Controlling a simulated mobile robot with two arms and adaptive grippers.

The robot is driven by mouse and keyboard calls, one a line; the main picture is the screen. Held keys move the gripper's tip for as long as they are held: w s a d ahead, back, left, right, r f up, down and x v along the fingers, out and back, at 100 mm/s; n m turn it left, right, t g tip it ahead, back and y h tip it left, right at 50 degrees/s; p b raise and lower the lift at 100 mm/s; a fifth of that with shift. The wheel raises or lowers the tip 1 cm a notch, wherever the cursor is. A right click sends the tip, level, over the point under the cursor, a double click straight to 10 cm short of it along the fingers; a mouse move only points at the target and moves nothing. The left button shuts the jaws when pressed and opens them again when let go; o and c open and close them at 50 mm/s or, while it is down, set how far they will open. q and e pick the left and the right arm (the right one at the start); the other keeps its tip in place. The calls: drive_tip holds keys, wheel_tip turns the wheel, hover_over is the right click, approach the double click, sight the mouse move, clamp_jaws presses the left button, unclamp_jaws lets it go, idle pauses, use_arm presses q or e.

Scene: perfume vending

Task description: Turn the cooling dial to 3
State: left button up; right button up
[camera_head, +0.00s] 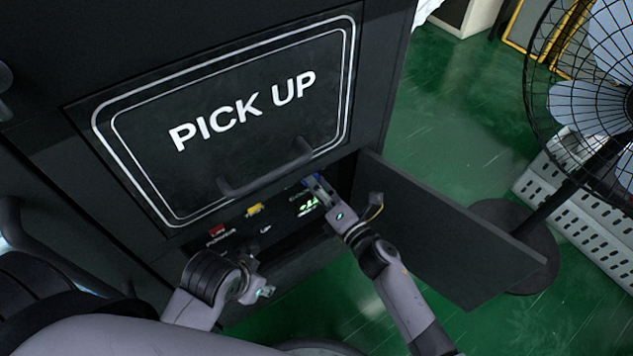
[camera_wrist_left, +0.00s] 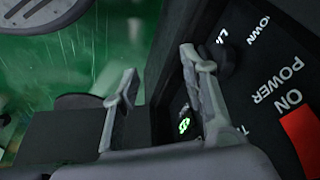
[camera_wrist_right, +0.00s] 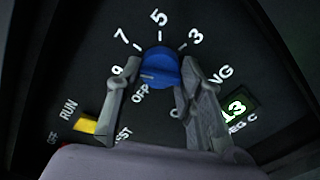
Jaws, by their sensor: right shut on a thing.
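The blue cooling dial (camera_wrist_right: 160,68) shows in the right wrist view on a dark panel, with 7, 5 and 3 around its upper side and an OFF-like label below it. A faint pale mark shows on its lower left face, but its exact setting is hard to read. My right gripper (camera_wrist_right: 158,75) is shut on the dial, one finger on each side. In the head view the right gripper (camera_head: 318,188) reaches into the opening below the PICK UP door, partly covering the dial. My left gripper (camera_wrist_left: 158,62) is open and empty near the panel's left part.
A green display (camera_wrist_right: 236,109) reads 13 beside the dial. A yellow RUN switch (camera_wrist_right: 86,124) and a red power switch (camera_wrist_left: 301,138) are on the panel. An open flap (camera_head: 450,235) stands right of my right arm. The PICK UP door handle (camera_head: 265,170) is just above.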

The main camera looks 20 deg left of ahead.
use_arm(q)
drive_tip(key=s+f+p, duration=0.1)
drive_tip(key=f+p, duration=0.1)
drive_tip(key=f, duration=0.7)
drive_tip(key=s+f+g+p, duration=0.1)
drive_tip(key=s+f+p, duration=0.1)
drive_tip(key=f, duration=0.8)
drive_tip(key=shift+f+p, duration=0.3)
drive_tip(key=shift+p, duration=0.5)
use_arm(e)
drive_tip(key=m, duration=2.5)
use_arm(q)
drive_tip(key=shift+s+a, duration=0.1)
use_arm(e)
drive_tip(key=shift+f+m, duration=0.1)
drive_tip(key=shift+m, duration=0.2)
drive_tip(key=o, duration=1.2)
drive_tip(key=shift+c, duration=0.2)
drive_tip(key=v, duration=1.2)
